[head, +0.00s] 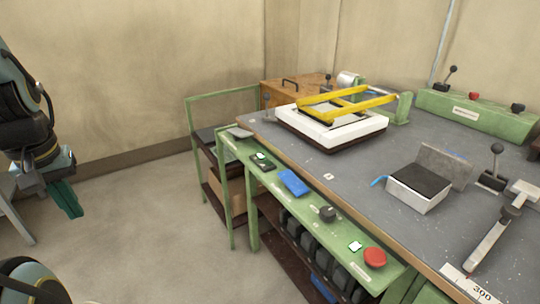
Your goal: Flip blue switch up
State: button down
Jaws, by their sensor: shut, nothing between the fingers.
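The blue switch (294,182) is a flat rectangular rocker on the green front panel (312,203) of the bench. At this size I cannot tell which way it is tipped. My gripper (66,198) has dark green fingers, which are shut, empty and pointing down. It hangs at the far left of the head view, over open floor, well to the left of the bench and apart from the switch.
The panel also carries a black knob (327,213) and a red button (375,257). A green-framed cart (222,95) stands at the bench's left end. Clear floor (150,210) lies between my gripper and the bench. A yellow-framed white fixture (330,128) sits on the bench top.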

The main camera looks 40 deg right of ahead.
jog(key=shift+w, duration=0.45)
jog(key=w+d+r+m+h+p, duration=0.1)
jog(key=w+d+m, duration=0.25)
jog(key=d, duration=0.55)
jog(key=w+d+r+m, duration=0.15)
jog(key=d+m, duration=0.25)
jog(key=d, duration=0.5)
jog(key=s+d+m, duration=0.3)
jog(key=d, duration=0.6)
jog(key=s+d+r+m+h+p, duration=0.1)
jog(key=s+d+m, duration=0.2)
jog(key=d, duration=0.6)
jog(key=s+d+r+m+g+h, duration=0.1)
jog(key=s+d+m, duration=0.3)
jog(key=d, duration=0.6)
jog(key=shift+r, duration=0.2)
jog(key=shift+s, duration=0.1)
